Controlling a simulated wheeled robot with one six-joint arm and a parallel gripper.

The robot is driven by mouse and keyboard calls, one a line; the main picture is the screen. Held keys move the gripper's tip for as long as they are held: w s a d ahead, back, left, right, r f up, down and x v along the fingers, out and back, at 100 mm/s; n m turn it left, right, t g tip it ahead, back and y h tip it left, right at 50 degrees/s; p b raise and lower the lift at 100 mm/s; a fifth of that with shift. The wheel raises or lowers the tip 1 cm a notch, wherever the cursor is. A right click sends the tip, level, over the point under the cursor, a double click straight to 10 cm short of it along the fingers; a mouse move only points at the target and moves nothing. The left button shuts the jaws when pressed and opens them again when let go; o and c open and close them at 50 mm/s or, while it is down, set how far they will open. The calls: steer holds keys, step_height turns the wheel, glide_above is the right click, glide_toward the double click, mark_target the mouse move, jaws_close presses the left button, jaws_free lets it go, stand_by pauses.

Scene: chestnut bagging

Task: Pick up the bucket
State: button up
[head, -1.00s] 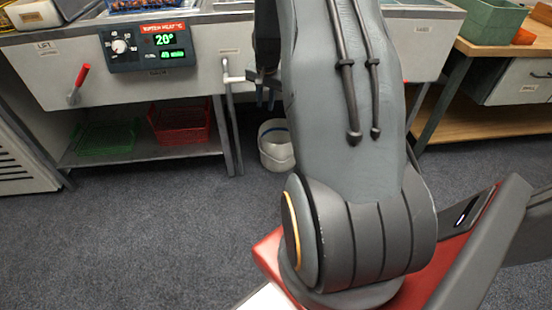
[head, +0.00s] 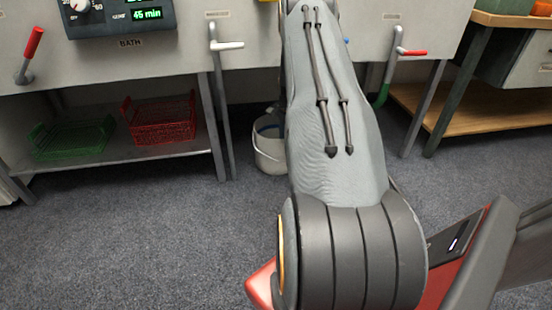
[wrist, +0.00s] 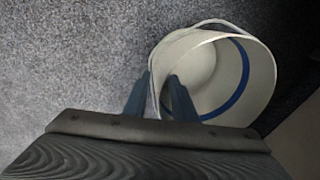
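The white bucket (head: 268,158) stands upright on the carpet, left of my arm, which hides its right part in the head view. In the wrist view the bucket (wrist: 262,78) is seen from above, with a blue band inside and its thin handle along the rim. My gripper (wrist: 160,76) has its two blue fingers apart. The left finger is outside the bucket's left rim, and the right finger overlaps the opening. The rim appears between them; I cannot tell whether either finger touches it. My gripper is hidden in the head view.
The grey bath unit with levers stands above and behind the bucket. Its leg (head: 213,130) is just left of the bucket. A green basket (head: 72,140) and a red basket (head: 160,120) sit on the low shelf. The carpet at the left front is clear.

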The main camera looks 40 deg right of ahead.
mark_target(270, 157)
steer(key=shift+w+f+m+g+b, duration=0.1)
steer(key=shift+f+m+g+b, duration=0.6)
steer(key=shift+f+b, duration=0.8)
step_height(270, 157, down, 7)
steer(key=b, duration=0.5)
steer(key=shift+d, duration=0.35)
steer(key=shift+w, duration=0.1)
jaws_close()
